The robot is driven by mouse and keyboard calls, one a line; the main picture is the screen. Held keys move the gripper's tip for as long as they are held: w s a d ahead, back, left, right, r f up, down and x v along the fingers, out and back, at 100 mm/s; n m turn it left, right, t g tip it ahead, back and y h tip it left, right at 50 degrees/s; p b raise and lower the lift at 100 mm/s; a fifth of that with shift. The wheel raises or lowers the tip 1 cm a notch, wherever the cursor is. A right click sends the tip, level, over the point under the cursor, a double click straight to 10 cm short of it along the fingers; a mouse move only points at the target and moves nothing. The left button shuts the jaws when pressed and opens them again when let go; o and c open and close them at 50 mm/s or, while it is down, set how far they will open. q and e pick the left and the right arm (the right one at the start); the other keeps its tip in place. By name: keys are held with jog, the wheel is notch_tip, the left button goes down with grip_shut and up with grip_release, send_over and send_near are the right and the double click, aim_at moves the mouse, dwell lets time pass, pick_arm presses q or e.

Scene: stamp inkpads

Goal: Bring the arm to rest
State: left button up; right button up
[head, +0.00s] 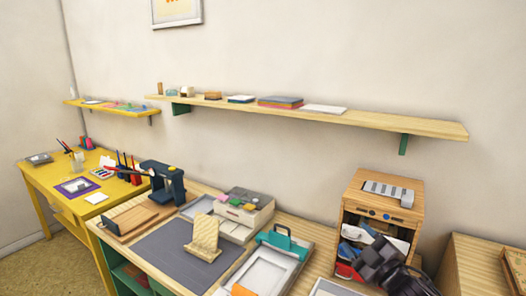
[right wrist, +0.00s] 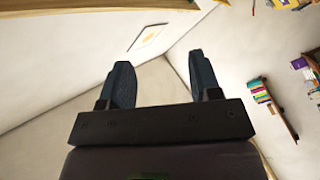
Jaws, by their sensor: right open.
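My right gripper (head: 372,252) is dark and sits at the lower right of the head view, in front of the open wooden cabinet. In the right wrist view its two dark fingers (right wrist: 163,82) stand apart with nothing between them. My left gripper does not show in either view.
The wooden cabinet (head: 350,212) stands close to my right gripper, with items inside. The workbench holds a grey mat (head: 175,258), a wooden stand (head: 204,236), a grey drawer unit (head: 240,219) and a blue press (head: 163,184). A long shelf (head: 350,119) crosses the wall.

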jog(key=s+d+f+m+g+h, duration=0.2)
jog(key=s+f+m, duration=0.4)
jog(key=s+f, duration=0.7)
jog(key=s+d+f+m+g+h, duration=0.3)
jog(key=s+f+m, duration=0.3)
jog(key=s+f, duration=0.8)
jog(key=shift+s+f+m+g+h, duration=0.3)
jog(key=shift+s+g+h, duration=0.45)
jog(key=shift+h, duration=0.15)
